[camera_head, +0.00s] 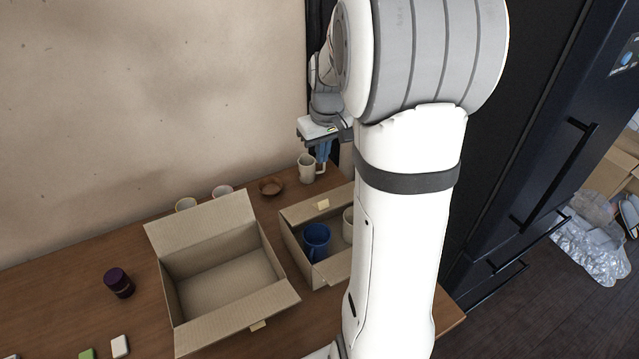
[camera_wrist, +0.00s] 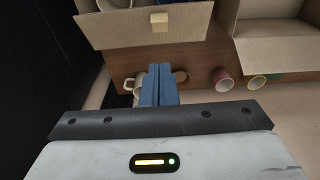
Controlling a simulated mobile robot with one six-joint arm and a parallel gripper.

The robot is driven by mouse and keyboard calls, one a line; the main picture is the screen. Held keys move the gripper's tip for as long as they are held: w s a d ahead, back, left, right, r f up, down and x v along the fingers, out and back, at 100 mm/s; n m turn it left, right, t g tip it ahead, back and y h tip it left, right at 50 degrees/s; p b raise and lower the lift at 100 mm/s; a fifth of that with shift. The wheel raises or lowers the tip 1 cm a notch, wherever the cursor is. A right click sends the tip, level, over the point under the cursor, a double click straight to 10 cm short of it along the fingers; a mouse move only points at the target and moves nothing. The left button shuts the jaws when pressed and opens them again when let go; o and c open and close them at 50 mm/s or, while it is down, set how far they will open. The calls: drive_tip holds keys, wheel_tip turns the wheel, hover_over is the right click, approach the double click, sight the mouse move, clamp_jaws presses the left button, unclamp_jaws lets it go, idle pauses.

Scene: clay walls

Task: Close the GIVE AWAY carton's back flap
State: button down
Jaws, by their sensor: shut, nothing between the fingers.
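Two open cartons stand on the table, and I can read no GIVE AWAY label on either. The right carton (camera_head: 292,243) holds a blue mug and a pale mug. Its back flap (camera_head: 300,212) stands open with a small tan tab; this flap also shows in the wrist view (camera_wrist: 110,32). The left carton (camera_head: 172,295) is empty, with its back flap (camera_head: 200,220) and front flap open. My gripper (camera_head: 323,153) is shut and empty, with its blue fingers above the table behind the right carton. In the wrist view the fingers (camera_wrist: 158,68) point toward that flap, apparently without touching it.
A cream mug (camera_head: 307,170) and a brown bowl (camera_head: 271,187) stand behind the right carton, close to my fingers. Two more cups (camera_head: 222,191) stand behind the left carton. A dark purple jar (camera_head: 118,282) stands left. The wall and dark cabinet (camera_head: 510,150) bound the space.

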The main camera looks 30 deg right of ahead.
wheel_tip(320, 180, down, 11)
drive_tip(key=shift+p, duration=0.7)
drive_tip(key=shift+s+f, duration=0.15)
drive_tip(key=shift+f, duration=0.5)
drive_tip(key=shift+a, duration=0.1)
